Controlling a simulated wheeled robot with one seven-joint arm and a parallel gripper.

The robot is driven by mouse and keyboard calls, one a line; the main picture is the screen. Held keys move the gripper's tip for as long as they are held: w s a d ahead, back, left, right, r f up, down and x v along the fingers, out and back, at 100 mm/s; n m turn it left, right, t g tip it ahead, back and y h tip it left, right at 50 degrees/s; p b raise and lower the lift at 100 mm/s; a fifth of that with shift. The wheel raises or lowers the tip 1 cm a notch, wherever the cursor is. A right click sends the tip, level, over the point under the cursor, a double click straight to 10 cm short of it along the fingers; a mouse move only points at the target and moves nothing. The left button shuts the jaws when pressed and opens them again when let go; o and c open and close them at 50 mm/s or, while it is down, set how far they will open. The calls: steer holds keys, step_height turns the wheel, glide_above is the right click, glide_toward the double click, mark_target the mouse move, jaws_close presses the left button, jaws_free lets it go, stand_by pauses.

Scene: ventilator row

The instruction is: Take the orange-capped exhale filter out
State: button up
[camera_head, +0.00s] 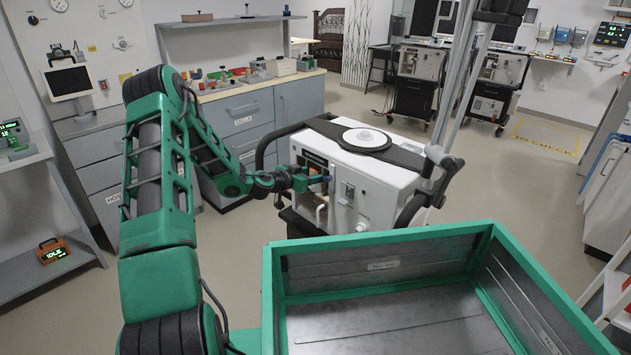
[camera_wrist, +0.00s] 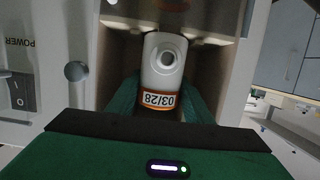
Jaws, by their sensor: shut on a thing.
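The ventilator (camera_head: 385,185) is a white box with a round white disc on its black-banded top. In the wrist view a pale grey cylindrical filter (camera_wrist: 163,60) with a round port and an orange-edged label reading 03/28 sits in an open recess (camera_wrist: 118,50) of the housing. My gripper (camera_wrist: 160,100) has its green fingers on both sides of the filter and is shut on it. The filter's lower end is hidden behind my gripper's body. In the head view my gripper (camera_head: 300,181) reaches the ventilator's front left opening, and the filter cannot be made out clearly.
A power switch (camera_wrist: 18,92) and a round knob (camera_wrist: 75,71) are on the panel beside the recess. A green-rimmed metal bin (camera_head: 380,240) stands in front. A grey cabinet (camera_head: 240,125) with parts on top is behind my arm. Open floor lies to the right.

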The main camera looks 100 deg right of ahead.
steer(key=shift+d+r, duration=0.25)
steer(key=shift+r, duration=0.5)
steer(key=shift+w+a, duration=0.55)
steer(key=shift+w, duration=0.2)
steer(key=w+a, duration=0.7)
steer(key=w, duration=0.1)
steer(key=shift+w+a+f, duration=0.15)
steer(key=shift+w+f, duration=0.2)
